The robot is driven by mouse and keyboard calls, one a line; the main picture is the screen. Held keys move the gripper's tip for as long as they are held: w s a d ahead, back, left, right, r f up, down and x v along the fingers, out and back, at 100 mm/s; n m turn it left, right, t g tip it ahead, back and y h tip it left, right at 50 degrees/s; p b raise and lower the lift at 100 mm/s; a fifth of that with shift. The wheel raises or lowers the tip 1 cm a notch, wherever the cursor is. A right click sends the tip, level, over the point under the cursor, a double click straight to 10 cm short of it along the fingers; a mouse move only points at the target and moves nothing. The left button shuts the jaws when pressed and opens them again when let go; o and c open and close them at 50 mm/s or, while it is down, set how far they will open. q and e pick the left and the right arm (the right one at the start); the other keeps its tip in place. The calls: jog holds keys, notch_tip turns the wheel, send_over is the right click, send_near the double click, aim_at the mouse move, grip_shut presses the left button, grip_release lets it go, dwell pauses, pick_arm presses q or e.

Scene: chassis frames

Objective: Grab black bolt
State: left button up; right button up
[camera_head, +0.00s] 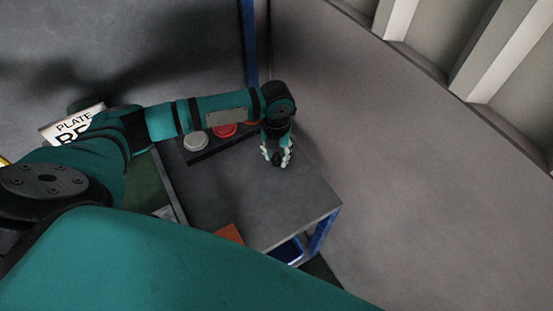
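My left gripper (276,158) points down over the grey table top (255,195), near its far right edge. Its pale fingertips stand a little apart, with a small dark shape between them. I cannot tell whether that shape is the black bolt or part of the gripper, or whether the fingers press on it. No black bolt shows clearly elsewhere on the table. My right gripper is not in view.
A dark holder with a grey round piece (195,141) and a red round piece (223,130) is left of the gripper. An orange piece (229,234) and blue bin (288,250) are at the near side. A sign (73,125) is left. The table's middle is clear.

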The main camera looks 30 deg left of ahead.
pick_arm(q)
grip_shut()
